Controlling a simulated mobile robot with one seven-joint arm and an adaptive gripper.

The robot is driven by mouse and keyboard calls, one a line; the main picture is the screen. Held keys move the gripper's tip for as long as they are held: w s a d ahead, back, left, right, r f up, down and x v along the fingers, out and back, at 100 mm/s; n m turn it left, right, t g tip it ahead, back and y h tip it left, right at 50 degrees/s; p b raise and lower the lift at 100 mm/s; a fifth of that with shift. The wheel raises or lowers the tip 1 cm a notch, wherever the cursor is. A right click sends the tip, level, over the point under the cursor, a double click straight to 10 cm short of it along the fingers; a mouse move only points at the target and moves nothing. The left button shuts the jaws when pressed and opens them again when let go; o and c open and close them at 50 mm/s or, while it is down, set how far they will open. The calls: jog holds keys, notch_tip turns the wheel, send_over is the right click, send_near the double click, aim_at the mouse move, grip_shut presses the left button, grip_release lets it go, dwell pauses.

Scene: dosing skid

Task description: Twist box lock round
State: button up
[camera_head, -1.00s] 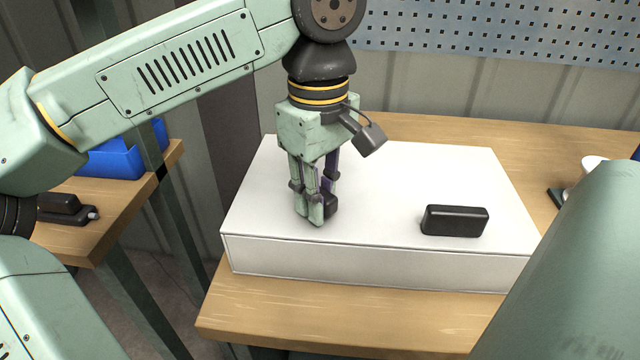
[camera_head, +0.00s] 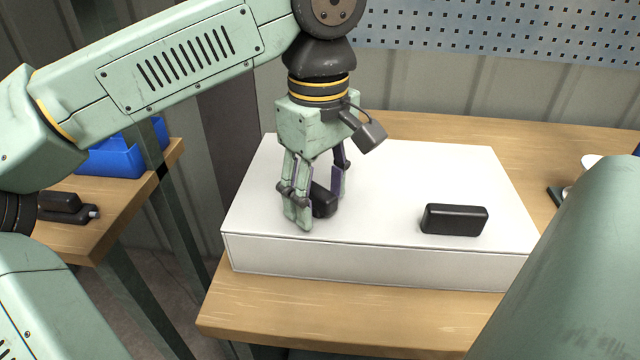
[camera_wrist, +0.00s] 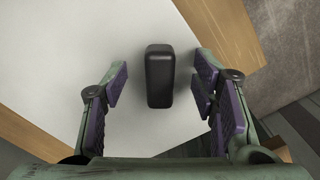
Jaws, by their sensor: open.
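A white box (camera_head: 390,190) lies flat on the wooden table. Two black block-shaped locks stand on its top. The left lock (camera_head: 323,200) is partly hidden behind a finger of my gripper (camera_head: 318,205). The right lock (camera_head: 454,220) stands clear, its long side running left to right in the head view. My gripper is open and points down around the left lock. In the wrist view this lock (camera_wrist: 159,76) stands between the spread fingers, with a gap on each side.
The wooden table (camera_head: 300,312) shows in front of the box. A pegboard (camera_head: 500,30) is behind. A blue bin (camera_head: 115,160) and a black item (camera_head: 65,208) sit on a side table at left. A white round item (camera_head: 592,162) is at far right.

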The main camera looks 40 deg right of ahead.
jog(key=shift+r+p, duration=2.7)
jog(key=shift+r, duration=0.65)
